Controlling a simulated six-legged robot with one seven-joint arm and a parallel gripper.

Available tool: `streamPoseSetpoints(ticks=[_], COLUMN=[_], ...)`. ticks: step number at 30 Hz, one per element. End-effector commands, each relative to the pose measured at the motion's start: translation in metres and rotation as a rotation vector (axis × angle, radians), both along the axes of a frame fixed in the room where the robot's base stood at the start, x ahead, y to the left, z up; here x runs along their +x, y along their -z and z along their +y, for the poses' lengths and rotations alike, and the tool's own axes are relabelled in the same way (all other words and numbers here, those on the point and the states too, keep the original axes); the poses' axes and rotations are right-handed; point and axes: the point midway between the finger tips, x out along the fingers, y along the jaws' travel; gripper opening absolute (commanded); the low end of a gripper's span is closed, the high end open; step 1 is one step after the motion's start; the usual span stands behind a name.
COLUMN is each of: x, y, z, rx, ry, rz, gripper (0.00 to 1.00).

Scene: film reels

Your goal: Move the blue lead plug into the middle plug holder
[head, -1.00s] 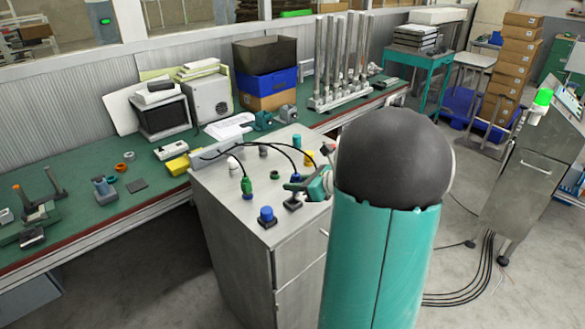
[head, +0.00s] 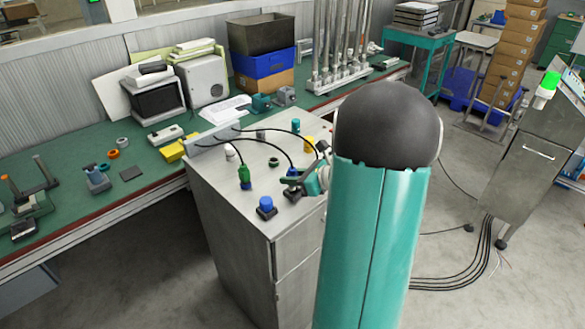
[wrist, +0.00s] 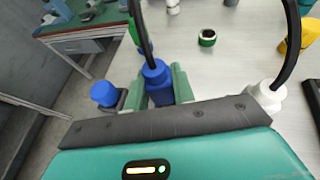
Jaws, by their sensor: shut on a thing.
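The blue lead plug (wrist: 157,83) stands between the two green fingers of my gripper (wrist: 163,88) in the wrist view, with a black lead rising from its top. My gripper is shut on it. In the head view my gripper (head: 292,183) and the blue plug (head: 292,172) are over a dark square base (head: 295,194) on the grey cabinet top. The plug's lower end is hidden, so I cannot tell whether it is seated. Which base is the middle plug holder is unclear.
A blue cap on a dark base (head: 266,206) stands near the front edge. A green plug (head: 244,177) with a lead, a yellow piece (wrist: 292,40), a white plug (wrist: 267,96) and a dark ring (wrist: 207,38) are nearby. The green workbench (head: 150,180) lies behind.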

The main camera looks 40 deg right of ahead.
Motion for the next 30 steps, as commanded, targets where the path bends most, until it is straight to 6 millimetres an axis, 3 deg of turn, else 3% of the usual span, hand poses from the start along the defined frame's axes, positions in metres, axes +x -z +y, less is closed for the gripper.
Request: streamPoseSetpoints(ticks=[7,30], x=[0.0014,0.0024], y=[0.0117,0.0118], z=[-0.0021,-0.0038], rx=[0.001,-0.001], ry=[0.001,0.002], rz=[0.000,0.000], gripper=[0.02,0.02])
